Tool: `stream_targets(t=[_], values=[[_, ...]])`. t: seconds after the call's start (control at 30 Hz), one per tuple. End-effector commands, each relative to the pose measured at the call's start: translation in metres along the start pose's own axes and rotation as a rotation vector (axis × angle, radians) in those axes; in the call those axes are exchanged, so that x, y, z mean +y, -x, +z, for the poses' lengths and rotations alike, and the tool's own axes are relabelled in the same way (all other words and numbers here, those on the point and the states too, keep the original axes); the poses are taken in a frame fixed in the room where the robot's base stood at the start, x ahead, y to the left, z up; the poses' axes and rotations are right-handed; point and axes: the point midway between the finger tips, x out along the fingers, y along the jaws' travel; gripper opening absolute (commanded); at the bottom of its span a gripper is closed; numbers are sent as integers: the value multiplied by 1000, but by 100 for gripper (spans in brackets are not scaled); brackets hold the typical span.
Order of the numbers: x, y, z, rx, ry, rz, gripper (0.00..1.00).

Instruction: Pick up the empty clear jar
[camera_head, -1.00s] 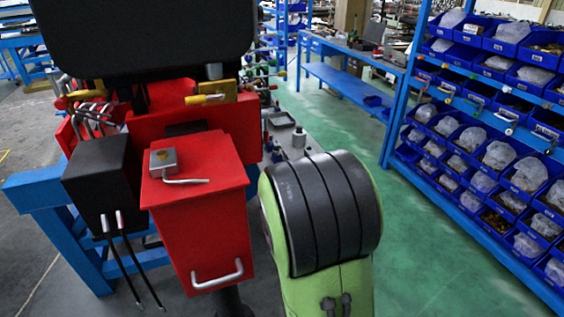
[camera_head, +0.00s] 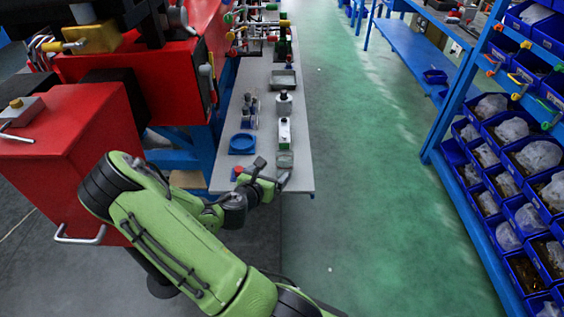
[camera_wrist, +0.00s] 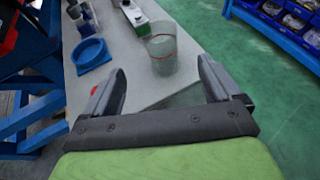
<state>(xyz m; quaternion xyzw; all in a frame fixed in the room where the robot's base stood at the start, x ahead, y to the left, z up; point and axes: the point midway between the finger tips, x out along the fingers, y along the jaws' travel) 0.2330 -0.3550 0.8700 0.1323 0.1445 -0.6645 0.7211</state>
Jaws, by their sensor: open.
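The clear jar (camera_wrist: 161,49) stands upright near the front end of the grey table in the wrist view. It looks empty and has a reddish line around its upper part. In the head view the jar (camera_head: 285,160) is small, close to the table's front right corner. My gripper (camera_wrist: 160,82) is open and empty, with its fingers pointing toward the jar. The jar is beyond the fingertips and between their lines, apart from both. In the head view my gripper (camera_head: 270,175) is at the table's front end, just before the jar.
The grey table (camera_head: 266,112) also bears a blue round dish (camera_head: 242,144), a white bottle with a dark cap (camera_head: 284,134), another dark-capped container (camera_head: 284,103) and a grey tray (camera_head: 283,79). A red cabinet (camera_head: 65,150) stands left. The green floor (camera_head: 370,150) right of the table is clear.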

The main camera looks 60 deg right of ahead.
Motion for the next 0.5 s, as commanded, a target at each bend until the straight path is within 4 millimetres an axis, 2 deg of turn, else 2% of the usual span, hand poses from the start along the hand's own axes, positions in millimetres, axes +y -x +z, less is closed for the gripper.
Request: stream_targets(t=[0.3, 0.4, 0.5], values=[[-2, -74, 0, -2, -9, -5, 91], [-2, -94, -1, -1, -7, -3, 91], [-1, -104, -1, 0, -6, -2, 91]])
